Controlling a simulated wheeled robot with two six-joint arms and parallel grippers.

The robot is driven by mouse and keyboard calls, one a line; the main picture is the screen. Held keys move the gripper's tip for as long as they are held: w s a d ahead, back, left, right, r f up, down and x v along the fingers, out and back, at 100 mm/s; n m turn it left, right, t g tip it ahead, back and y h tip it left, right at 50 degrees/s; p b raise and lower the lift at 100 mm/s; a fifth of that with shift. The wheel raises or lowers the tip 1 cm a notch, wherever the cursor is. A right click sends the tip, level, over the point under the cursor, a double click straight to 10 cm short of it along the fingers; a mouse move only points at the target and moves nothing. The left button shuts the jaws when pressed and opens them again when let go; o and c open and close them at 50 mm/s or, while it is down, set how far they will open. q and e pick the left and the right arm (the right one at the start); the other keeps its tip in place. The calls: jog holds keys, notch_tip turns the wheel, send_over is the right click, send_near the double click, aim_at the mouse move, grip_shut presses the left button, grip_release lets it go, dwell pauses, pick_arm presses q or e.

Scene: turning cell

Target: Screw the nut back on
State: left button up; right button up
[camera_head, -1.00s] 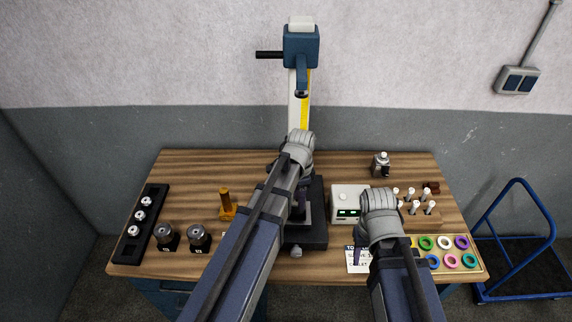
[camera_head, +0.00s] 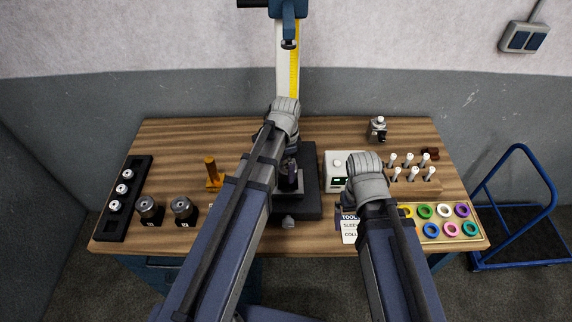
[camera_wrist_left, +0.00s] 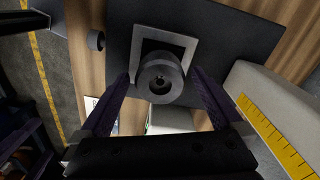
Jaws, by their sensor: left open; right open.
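In the left wrist view a dark grey round part with a bored hole (camera_wrist_left: 160,77) sits in a square pale frame (camera_wrist_left: 186,46) on a black base plate (camera_wrist_left: 225,35). I cannot tell whether its top is the nut. My left gripper (camera_wrist_left: 163,98) is open, with one purple finger on each side of the part. I cannot tell whether they touch it. In the head view the left gripper (camera_head: 289,177) is over the black base (camera_head: 308,208), and its arm hides most of the part. My right gripper (camera_head: 343,212) is open and mostly hidden by its wrist, near the table's front.
On the left stand a black rack (camera_head: 112,224) with silver parts, two dark cylinders (camera_head: 183,209) and an orange post (camera_head: 212,173). On the right are a white box (camera_head: 338,162), a peg block (camera_head: 428,187) and a ring tray (camera_head: 481,236). A tall post (camera_head: 287,80) rises behind the base.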

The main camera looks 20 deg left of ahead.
pick_arm(q)
jog(key=shift+f+b, duration=0.45)
jog(key=shift+f, duration=0.45)
pick_arm(e)
jog(key=shift+f, duration=0.85)
pick_arm(q)
jog(key=shift+c, duration=0.4)
jog(key=c, duration=1.3)
jog(key=m, duration=0.9)
jog(key=shift+s, duration=0.1)
pick_arm(e)
jog(key=shift+w, duration=0.1)
